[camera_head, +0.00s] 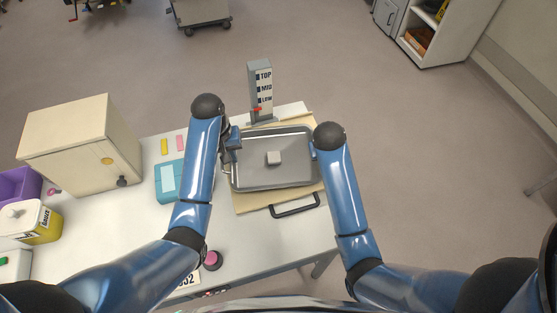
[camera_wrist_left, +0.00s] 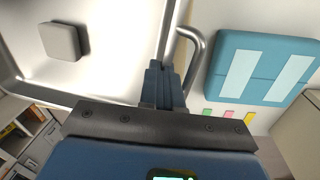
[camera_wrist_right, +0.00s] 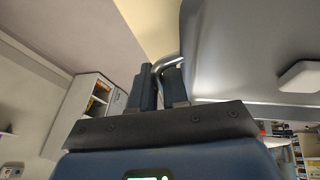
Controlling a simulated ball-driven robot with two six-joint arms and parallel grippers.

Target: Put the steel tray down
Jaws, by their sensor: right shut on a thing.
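The steel tray (camera_head: 250,178) is a grey rectangle with a raised rim, over a pale wooden board (camera_head: 248,202) on the white table. I cannot tell whether it touches the board. A small light-grey block (camera_head: 274,158) sits near its middle. My left gripper (camera_head: 232,146) is at the tray's left side; in the left wrist view its fingers (camera_wrist_left: 165,85) are close together beside the tray's bent handle (camera_wrist_left: 203,48). My right gripper (camera_wrist_right: 160,88) is shut on the tray's other handle (camera_wrist_right: 166,62); in the head view my right arm mostly hides it.
A gauge marked TOP, MID, LOW (camera_head: 260,85) stands behind the tray. A black handle (camera_head: 295,206) is at the board's front. A teal case (camera_head: 170,182), a cream cabinet (camera_head: 75,140) and a yellow container (camera_head: 40,225) are on the left. Floor is open to the right.

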